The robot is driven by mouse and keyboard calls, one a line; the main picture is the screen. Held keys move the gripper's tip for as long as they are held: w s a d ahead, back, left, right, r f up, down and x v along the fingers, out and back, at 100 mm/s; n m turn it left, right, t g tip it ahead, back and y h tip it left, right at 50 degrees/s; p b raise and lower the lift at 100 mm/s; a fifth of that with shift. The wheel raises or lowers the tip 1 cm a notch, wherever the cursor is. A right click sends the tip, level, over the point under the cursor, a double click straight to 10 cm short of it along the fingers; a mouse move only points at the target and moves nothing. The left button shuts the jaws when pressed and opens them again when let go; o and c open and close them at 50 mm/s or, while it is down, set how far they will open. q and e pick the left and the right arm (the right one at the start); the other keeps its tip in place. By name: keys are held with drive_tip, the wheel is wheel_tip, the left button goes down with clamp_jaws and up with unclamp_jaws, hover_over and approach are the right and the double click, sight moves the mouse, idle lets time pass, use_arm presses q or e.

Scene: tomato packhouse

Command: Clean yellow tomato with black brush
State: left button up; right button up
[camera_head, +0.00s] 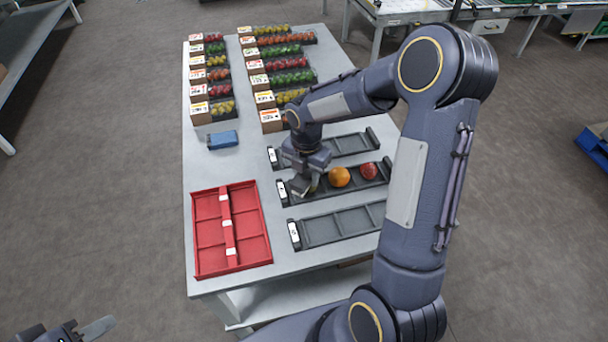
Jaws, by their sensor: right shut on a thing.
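My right gripper (302,187) reaches down over the left end of the middle black tray (325,191). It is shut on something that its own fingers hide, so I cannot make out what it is. A yellow-orange tomato (340,177) lies in that tray just right of the gripper. A red tomato (369,171) lies further right in the same tray. I cannot make out a black brush. My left gripper (80,331) is at the bottom left, off the table and partly cut off by the frame edge.
A red divided crate (262,225) stands at the table's front left. Black trays lie behind (349,144) and in front (340,225) of the middle one. A blue block (222,140) lies left. Rows of boxed tomatoes (217,75) fill the back. My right arm covers the right side.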

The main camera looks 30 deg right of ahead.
drive_tip(key=shift+w+d+p, duration=0.2)
drive_tip(key=shift+w+d, duration=0.2)
drive_tip(key=shift+d, duration=0.25)
drive_tip(key=shift+w+d+p, duration=0.2)
drive_tip(key=shift+w+d, duration=0.15)
drive_tip(key=shift+d, duration=0.25)
drive_tip(key=shift+s+a+b, duration=0.2)
drive_tip(key=shift+s+a, duration=0.4)
drive_tip(key=shift+a, duration=0.35)
drive_tip(key=shift+s+a+b, duration=0.2)
drive_tip(key=shift+s+a, duration=0.35)
drive_tip(key=shift+a, duration=0.4)
drive_tip(key=shift+d, duration=0.15)
drive_tip(key=shift+w+d+p, duration=0.4)
drive_tip(key=shift+w+d, duration=0.2)
drive_tip(key=shift+d, duration=0.3)
drive_tip(key=shift+w+d+p, duration=0.35)
drive_tip(key=shift+w+d, duration=0.2)
drive_tip(key=shift+d, duration=0.3)
drive_tip(key=shift+r+p, duration=2.45)
drive_tip(key=shift+r, duration=0.6)
